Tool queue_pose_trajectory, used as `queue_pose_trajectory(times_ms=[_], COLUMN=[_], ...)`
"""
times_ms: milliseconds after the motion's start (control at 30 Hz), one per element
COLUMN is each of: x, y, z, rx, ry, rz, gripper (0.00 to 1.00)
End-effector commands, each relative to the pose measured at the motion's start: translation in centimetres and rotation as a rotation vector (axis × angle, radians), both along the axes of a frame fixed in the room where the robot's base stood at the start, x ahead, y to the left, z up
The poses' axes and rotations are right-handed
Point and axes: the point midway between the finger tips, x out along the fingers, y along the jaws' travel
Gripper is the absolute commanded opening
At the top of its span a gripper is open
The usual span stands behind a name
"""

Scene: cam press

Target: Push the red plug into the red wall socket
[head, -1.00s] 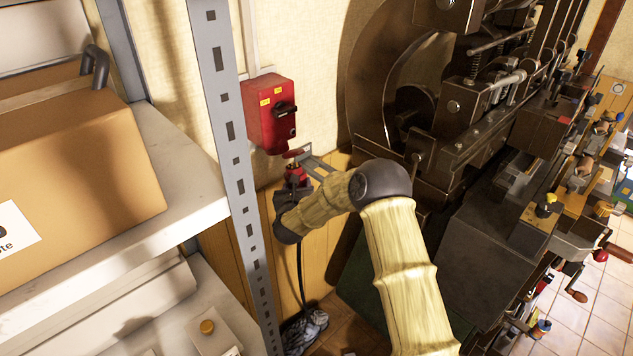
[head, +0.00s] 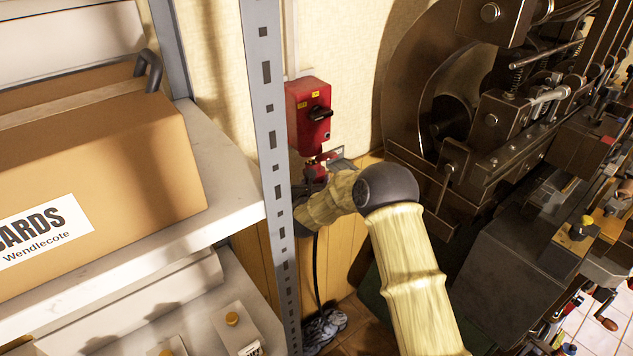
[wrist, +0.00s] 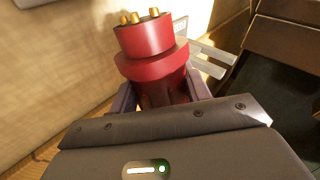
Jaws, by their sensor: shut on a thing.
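The red wall socket (head: 309,115) is a red box with a black rotary knob and yellow labels, fixed to the wall in the head view. The red plug (head: 316,170) is just below it. In the wrist view the plug (wrist: 150,62) is a stepped red cylinder with brass pins pointing up the picture, away from my gripper. My gripper (wrist: 162,94) is shut around the plug's body. In the head view my gripper (head: 312,186) is partly hidden by the rack post and my arm. The socket's opening is not visible, and the pins look free in the wrist view.
A grey slotted rack post (head: 267,110) stands close to the left of my gripper. A shelf (head: 225,190) holds a cardboard box (head: 110,150). A large dark press (head: 480,110) stands at the right. A grey metal bracket (head: 338,157) is beside the plug. A black cable hangs below my gripper.

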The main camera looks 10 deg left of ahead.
Motion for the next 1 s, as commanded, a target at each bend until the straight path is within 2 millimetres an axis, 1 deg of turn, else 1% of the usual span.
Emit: queue_pose_trajectory(times_ms=[33, 400, 1000], x=[0.1, 0.4, 0.4], y=[0.1, 0.3, 0.4], z=[0.7, 2.0, 2.1], rx=[0.000, -0.001, 0.000], ry=[-0.002, -0.002, -0.002], rz=[0.000, 0.000, -0.001], gripper=[0.22, 0.22, 0.22])
